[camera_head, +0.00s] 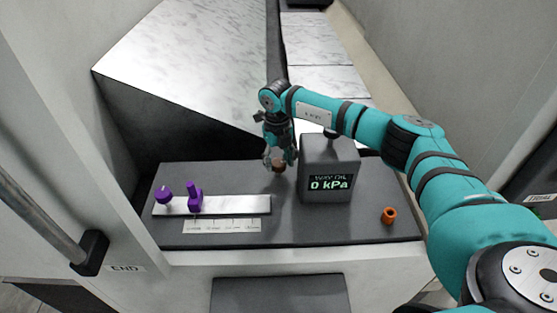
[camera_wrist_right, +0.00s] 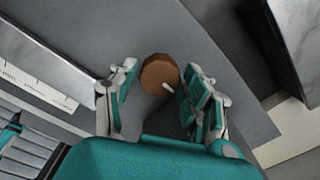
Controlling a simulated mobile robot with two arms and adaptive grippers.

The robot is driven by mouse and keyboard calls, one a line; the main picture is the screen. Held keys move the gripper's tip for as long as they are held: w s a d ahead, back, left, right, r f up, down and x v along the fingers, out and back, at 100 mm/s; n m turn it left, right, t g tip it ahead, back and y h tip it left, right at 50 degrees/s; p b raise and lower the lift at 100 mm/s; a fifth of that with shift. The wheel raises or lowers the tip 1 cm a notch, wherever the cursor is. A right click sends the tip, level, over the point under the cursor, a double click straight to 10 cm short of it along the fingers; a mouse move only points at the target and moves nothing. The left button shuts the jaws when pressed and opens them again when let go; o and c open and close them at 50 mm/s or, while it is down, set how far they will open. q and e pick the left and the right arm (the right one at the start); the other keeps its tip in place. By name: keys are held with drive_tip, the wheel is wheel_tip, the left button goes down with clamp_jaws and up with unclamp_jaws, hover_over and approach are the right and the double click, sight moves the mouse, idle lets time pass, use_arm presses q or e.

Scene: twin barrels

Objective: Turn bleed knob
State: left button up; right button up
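A round brown knob (camera_head: 279,166) sits on the dark grey top, just left of the grey display box. I take it to be the bleed knob, though no label on it is readable. In the right wrist view the brown knob (camera_wrist_right: 159,73) shows a short white mark on its near side. My right gripper (camera_head: 280,157) points down over it, one finger on each side. In the wrist view the right gripper (camera_wrist_right: 160,80) looks open, its fingertips close beside the knob; whether either touches is unclear. My left gripper is not in view.
The grey box (camera_head: 330,163) reads "0 kPa" and stands right of my right gripper. An orange ring-like piece (camera_head: 389,215) lies at right. Two purple pieces (camera_head: 195,196) stand on a pale strip (camera_head: 240,205) at left, with a marked scale (camera_head: 222,226) before it.

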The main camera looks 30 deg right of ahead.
sight(278, 162)
drive_tip(key=shift+o, duration=1.2)
wheel_tip(278, 162, up, 12)
drive_tip(key=shift+a, duration=0.15)
